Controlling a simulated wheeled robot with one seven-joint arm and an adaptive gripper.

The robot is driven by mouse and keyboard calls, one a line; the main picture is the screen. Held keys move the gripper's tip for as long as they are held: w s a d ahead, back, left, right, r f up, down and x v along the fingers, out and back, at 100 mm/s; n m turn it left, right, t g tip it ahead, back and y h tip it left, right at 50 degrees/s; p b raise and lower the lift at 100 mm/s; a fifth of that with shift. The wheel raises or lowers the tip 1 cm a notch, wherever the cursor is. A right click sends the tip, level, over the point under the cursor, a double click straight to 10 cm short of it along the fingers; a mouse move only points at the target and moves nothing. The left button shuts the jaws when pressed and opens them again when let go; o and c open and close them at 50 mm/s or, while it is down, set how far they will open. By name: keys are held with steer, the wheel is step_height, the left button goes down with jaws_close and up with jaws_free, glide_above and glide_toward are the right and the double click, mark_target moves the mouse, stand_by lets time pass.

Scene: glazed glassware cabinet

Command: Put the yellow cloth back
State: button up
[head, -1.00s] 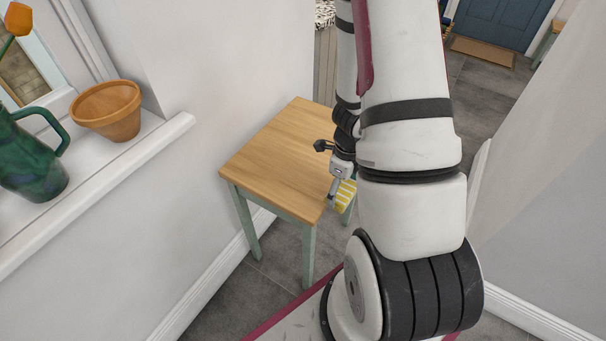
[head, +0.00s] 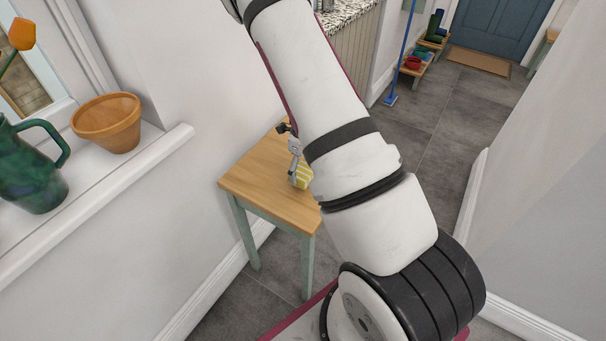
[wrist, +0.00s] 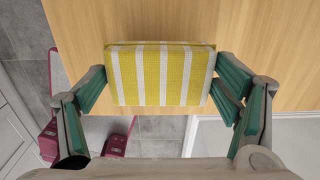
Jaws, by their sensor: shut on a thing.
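The yellow cloth (wrist: 160,75) has white stripes and looks like a folded, boxy bundle. In the wrist view it sits between the two green-padded fingers of my gripper (wrist: 160,92), which is shut on it. In the head view the cloth (head: 301,177) shows at the tip of my gripper (head: 296,165), over the small wooden table (head: 250,180). I cannot tell whether the cloth touches the tabletop. My arm hides the right part of the table.
A windowsill (head: 110,175) at the left holds a terracotta pot (head: 107,122) and a green jug (head: 32,170). A wall (head: 550,170) stands on the right. Grey floor (head: 420,130) lies open beyond the table, with a blue broom (head: 392,98) and a low shelf (head: 425,60) farther back.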

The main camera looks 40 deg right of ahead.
steer(key=shift+w+f, duration=0.1)
steer(key=shift+f, duration=1.65)
steer(key=shift+f, duration=0.1)
steer(key=o, duration=1)
steer(key=shift+c, duration=0.2)
